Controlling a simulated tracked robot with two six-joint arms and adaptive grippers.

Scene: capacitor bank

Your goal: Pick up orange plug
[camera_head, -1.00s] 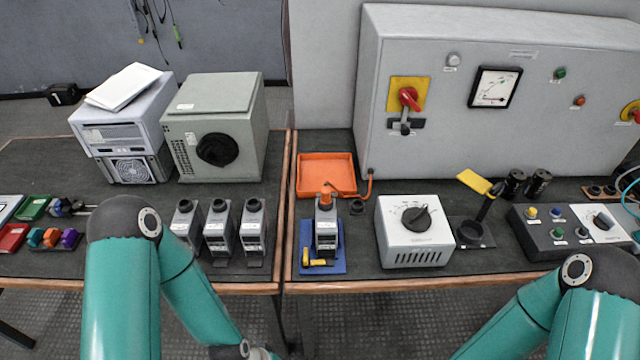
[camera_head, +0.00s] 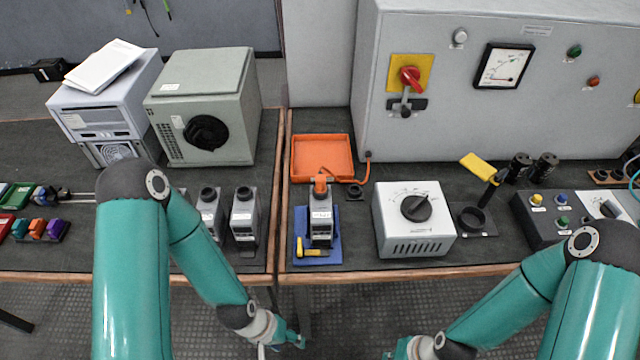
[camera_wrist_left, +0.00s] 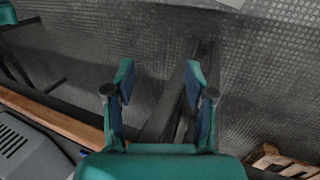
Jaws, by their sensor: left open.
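An orange plug (camera_head: 320,186) sits upright on top of a grey capacitor unit (camera_head: 321,222), which stands on a blue base (camera_head: 331,251) near the table's front edge. My left gripper (camera_head: 295,342) is low in front of the table, below and slightly left of the plug and apart from it. In the left wrist view the left gripper (camera_wrist_left: 159,82) is open and empty over the patterned floor; the plug is not in that view. My right gripper (camera_head: 392,354) is at the bottom edge, partly cut off, so its jaws cannot be judged.
An orange tray (camera_head: 322,178) with an orange cable lies behind the capacitor unit. A white dial box (camera_head: 412,243) stands to its right, and grey capacitor units (camera_head: 244,216) stand to its left. A yellow lever (camera_head: 307,253) lies on the blue base. The wooden table edge (camera_head: 350,269) runs in front.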

